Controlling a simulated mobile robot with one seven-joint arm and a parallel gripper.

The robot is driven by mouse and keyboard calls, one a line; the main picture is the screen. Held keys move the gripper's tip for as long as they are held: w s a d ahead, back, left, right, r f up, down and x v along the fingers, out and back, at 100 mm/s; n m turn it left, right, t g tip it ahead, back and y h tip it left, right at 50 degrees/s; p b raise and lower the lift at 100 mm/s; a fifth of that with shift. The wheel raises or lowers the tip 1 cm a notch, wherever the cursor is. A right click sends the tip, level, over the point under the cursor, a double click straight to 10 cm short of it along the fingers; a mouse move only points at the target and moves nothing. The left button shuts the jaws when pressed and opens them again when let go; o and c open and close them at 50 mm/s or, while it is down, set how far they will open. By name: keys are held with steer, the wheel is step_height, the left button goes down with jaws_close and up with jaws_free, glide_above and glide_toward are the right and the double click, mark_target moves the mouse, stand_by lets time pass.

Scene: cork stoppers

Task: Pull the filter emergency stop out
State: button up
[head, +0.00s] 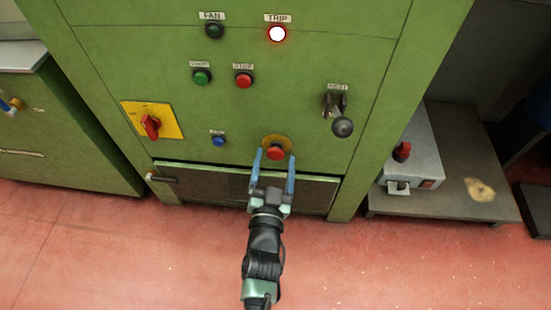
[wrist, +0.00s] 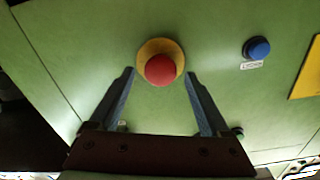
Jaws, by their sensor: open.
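The emergency stop is a red mushroom button (head: 276,153) on a round yellow backing (head: 286,141), low on the front of the green cabinet. In the wrist view the red button (wrist: 160,70) sits in front of its yellow disc (wrist: 146,50). My gripper (head: 274,155) is open, with its two blue-grey fingers pointing at the panel. In the head view the fingertips lie left and right of the button. In the wrist view my gripper (wrist: 160,78) has one finger to each side, with gaps between the fingertips and the button. I cannot tell whether the button is pressed in.
A grey box (head: 415,150) stands on a bench at right.

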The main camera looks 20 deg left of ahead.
steer(key=shift+x, duration=1.05)
jaws_close()
